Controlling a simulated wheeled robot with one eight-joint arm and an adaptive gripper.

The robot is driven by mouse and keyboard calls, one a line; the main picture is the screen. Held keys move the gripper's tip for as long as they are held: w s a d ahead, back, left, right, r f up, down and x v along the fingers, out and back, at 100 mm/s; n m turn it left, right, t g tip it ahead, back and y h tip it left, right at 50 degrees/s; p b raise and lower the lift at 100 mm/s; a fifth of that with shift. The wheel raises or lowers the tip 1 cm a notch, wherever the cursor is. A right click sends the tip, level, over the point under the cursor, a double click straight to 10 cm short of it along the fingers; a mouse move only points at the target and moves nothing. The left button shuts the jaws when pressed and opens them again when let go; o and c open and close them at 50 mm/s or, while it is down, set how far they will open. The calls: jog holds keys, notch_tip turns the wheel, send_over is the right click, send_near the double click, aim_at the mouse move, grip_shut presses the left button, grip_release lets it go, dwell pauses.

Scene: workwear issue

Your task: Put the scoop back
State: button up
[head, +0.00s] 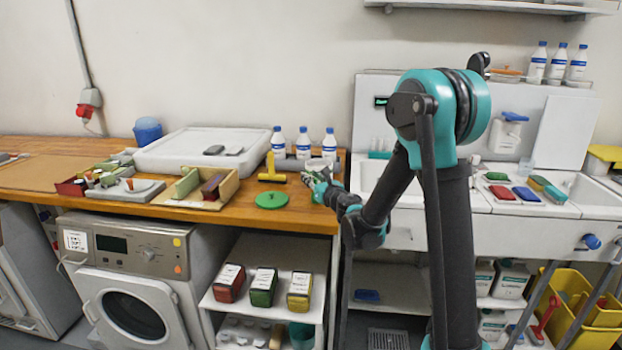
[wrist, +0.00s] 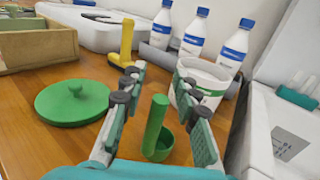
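A green scoop (wrist: 155,128) is on the wooden worktop, its handle pointing up and its round bowl at the bottom. My gripper (wrist: 158,82) is open, one finger on each side of the scoop, with a visible gap on both sides of the handle. A green round lid (wrist: 72,102) with a knob lies flat to the left.
A yellow T-shaped tool (head: 271,170) stands behind the lid. Several white bottles with blue caps (head: 303,143) stand along the back. A wooden box (head: 222,196) is to the left. The sink unit (head: 400,205) begins just right of the worktop edge.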

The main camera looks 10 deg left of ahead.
jog(key=v, duration=1.1)
jog(key=shift+s+d, duration=0.15)
jog(key=shift+s, duration=0.1)
jog(key=d+r+m+t+h, duration=0.2)
jog(key=d+m+h, duration=0.5)
jog(key=d+m, duration=0.7)
jog(key=s+d+f+m+g+h, duration=0.35)
jog(key=s+d+m+h, duration=0.2)
jog(key=d+m, duration=0.55)
jog(key=s+d+f+m+g, duration=0.3)
jog(key=s+f+m+g, duration=0.1)
jog(key=s+f+m, duration=0.5)
jog(key=s+a+f+m+g+y, duration=0.1)
jog(key=s+a+f+m+g, duration=0.1)
jog(key=s, duration=0.5)
jog(key=s+a+f+m+g+y, duration=0.2)
jog(key=s+f+m+g, duration=0.1)
jog(key=s+m, duration=0.3)
jog(key=shift+s+a+f, duration=0.2)
jog(key=shift+s+f, duration=0.2)
jog(key=shift+f, duration=0.35)
